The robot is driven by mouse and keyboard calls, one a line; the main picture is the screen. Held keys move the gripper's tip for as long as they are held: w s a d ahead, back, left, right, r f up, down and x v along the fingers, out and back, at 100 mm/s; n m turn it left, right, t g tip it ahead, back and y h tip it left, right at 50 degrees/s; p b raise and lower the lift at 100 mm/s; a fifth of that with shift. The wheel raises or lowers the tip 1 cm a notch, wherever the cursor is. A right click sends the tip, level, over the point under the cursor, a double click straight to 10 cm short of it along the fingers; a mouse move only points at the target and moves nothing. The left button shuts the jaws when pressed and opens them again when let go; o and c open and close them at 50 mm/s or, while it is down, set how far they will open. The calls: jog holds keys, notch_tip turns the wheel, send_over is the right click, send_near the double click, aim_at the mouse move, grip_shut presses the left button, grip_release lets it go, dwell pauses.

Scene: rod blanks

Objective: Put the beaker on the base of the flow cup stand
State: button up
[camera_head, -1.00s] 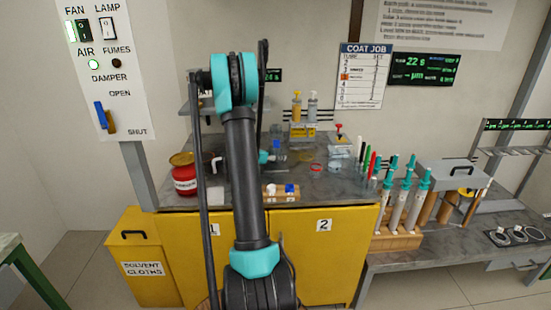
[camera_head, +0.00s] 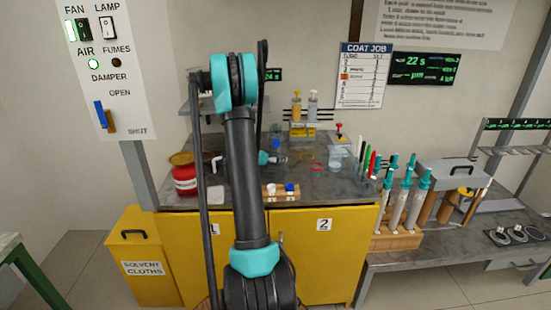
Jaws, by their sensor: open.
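My gripper (camera_head: 284,160) is small in the view, low over the middle of the bench, just right of my arm's teal wrist. It is open, and it is apart from the vessel, to its left. I cannot make out the flow cup stand or its base for certain; my arm covers part of the bench's left half.
A red tin (camera_head: 184,178) stands at the bench's left end. A red ring (camera_head: 316,167) lies left of the vessel. Pump bottles (camera_head: 297,106) stand on a yellow box at the back.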

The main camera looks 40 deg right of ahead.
jog(key=v, duration=0.7)
jog(key=shift+a, duration=0.15)
jog(key=shift+s+a, duration=0.1)
dwell(3.2)
